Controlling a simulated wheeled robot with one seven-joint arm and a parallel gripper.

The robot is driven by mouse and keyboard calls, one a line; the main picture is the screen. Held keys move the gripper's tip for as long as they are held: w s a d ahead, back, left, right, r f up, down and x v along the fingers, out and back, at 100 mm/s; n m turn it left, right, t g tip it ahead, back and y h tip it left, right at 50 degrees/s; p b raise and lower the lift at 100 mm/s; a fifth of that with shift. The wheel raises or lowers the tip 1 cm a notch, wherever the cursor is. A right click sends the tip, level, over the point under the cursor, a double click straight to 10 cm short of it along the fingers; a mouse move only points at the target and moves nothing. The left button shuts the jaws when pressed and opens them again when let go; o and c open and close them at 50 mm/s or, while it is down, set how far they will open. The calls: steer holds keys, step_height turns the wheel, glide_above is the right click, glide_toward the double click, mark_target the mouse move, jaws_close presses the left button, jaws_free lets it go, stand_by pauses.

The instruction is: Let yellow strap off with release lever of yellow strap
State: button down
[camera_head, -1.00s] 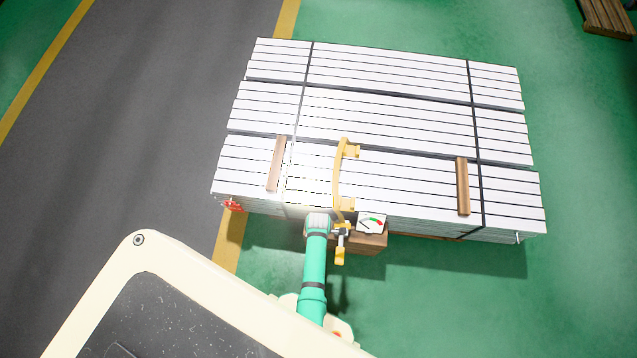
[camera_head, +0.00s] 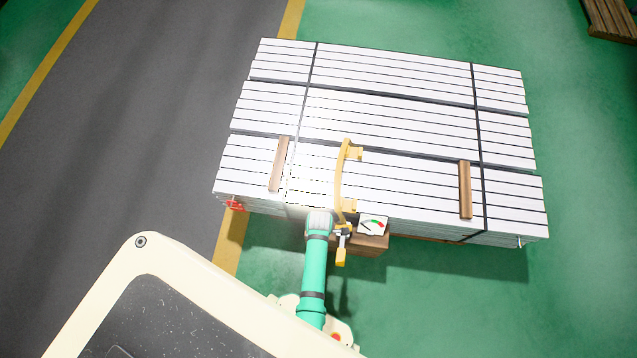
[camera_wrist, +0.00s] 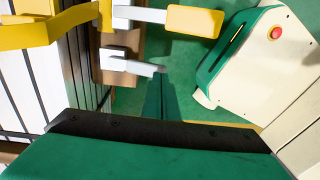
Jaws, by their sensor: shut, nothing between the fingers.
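The yellow strap (camera_head: 340,180) runs over the near white profile bundle, bowed up in the head view. Its yellow end shows at the upper left of the wrist view (camera_wrist: 60,27). The release lever (camera_head: 341,254) has a yellow handle and sticks out from the bundle's near side, below the strap. I take the yellow handle at the top of the wrist view (camera_wrist: 195,20) to be this lever. My gripper (camera_wrist: 161,80) is shut and empty, below the lever handle in the wrist view and apart from it. In the head view my wrist hides the fingers, just left of the lever.
A gauge (camera_head: 373,225) with a coloured scale sits right of the lever, by a wooden block (camera_head: 370,245). Two wooden battens (camera_head: 279,164) (camera_head: 465,190) lie on the near bundle. A red item (camera_head: 234,204) is at its left corner. Green floor right of the lever is clear.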

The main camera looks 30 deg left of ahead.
step_height(320, 180, up, 9)
steer(key=shift+s+d+f, duration=0.15)
steer(key=shift+s, duration=0.2)
stand_by(0.5)
steer(key=s+d+r+m+t+y, duration=0.2)
steer(key=s+d+r+m+t, duration=0.3)
steer(key=d+r+m+t, duration=0.45)
steer(key=s+d+r+m+t+h, duration=0.1)
steer(key=r+m, duration=0.5)
steer(key=r, duration=0.7)
steer(key=s+d+r+m+t, duration=0.2)
steer(key=r+m+t, duration=0.3)
steer(key=r, duration=0.8)
steer(key=shift+s+r+m+h, duration=0.3)
steer(key=shift+s+m+h, duration=0.1)
steer(key=shift+s+m, duration=0.4)
steer(key=shift+t, duration=0.25)
